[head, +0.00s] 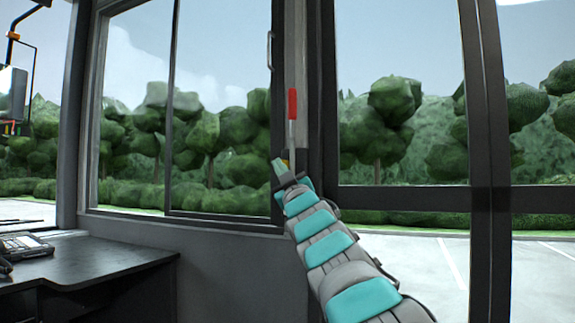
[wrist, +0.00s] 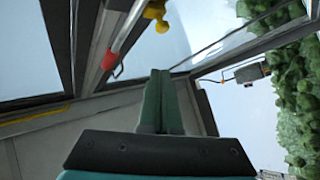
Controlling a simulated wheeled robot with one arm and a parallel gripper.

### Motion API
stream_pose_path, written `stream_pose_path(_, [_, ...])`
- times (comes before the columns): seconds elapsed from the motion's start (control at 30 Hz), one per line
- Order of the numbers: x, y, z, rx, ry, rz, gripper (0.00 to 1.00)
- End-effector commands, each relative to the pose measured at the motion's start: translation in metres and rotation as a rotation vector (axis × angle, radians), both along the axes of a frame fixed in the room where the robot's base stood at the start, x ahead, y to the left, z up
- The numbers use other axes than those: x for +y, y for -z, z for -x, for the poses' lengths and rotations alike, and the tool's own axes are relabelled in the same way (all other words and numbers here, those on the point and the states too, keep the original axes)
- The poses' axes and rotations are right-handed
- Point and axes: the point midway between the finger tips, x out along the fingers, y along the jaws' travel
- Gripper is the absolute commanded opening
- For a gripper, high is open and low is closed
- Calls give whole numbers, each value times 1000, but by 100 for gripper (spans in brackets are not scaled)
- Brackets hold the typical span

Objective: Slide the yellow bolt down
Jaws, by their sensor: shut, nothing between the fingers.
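The yellow bolt (wrist: 154,12) shows at the top of the wrist view as a small yellow piece with a round end. In the head view only a sliver of yellow (head: 285,161) shows beside the window post, mostly hidden by my gripper. My gripper (wrist: 158,72) has its two green fingers pressed together with nothing between them. In the head view my gripper (head: 280,168) is at the post, close to the yellow sliver. In the wrist view the fingertips appear below the bolt and apart from it; contact is unclear.
A metal rod with a red grip (head: 292,104) stands upright on the post above my gripper; the red grip also shows in the wrist view (wrist: 108,60). A sliding window (head: 220,110) with a handle (head: 270,50) is left. A dark desk (head: 100,260) stands lower left.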

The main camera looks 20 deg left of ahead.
Motion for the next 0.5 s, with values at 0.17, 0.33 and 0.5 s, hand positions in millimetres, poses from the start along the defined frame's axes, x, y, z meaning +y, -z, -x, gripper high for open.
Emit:
stream_pose_path(0.17, [0, -1, 0, -1, 0, 0, 0])
stream_pose_path(0.33, [0, -1, 0, 0, 1, -1, 0])
stream_pose_path(0.5, [4, -6, -4, -2, -2, -2, 0])
